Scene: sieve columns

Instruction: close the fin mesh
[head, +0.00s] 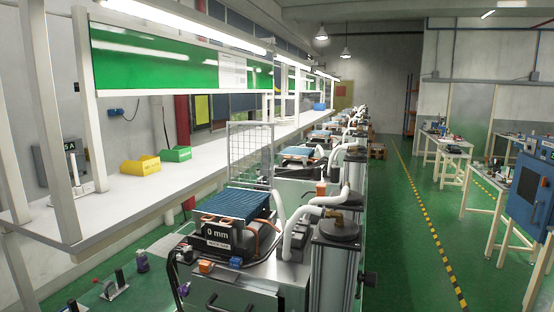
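The fin mesh (250,150), a pale wire grid in a thin frame, stands upright at the far side of the nearest machine. It is raised above a blue finned block (236,204), whose top is uncovered. Its lower edge is close to the block's back edge; I cannot make out the hinge. A black plate marked "0 mm" (217,234) is on the block's front. Neither of my grippers shows in the head view.
White hoses (300,225) and a grey column with a dark cap (338,232) stand right of the block. A white bench (130,190) with yellow (140,165) and green bins (176,154) runs along the left. Similar machines line up behind. The green aisle (400,250) is clear.

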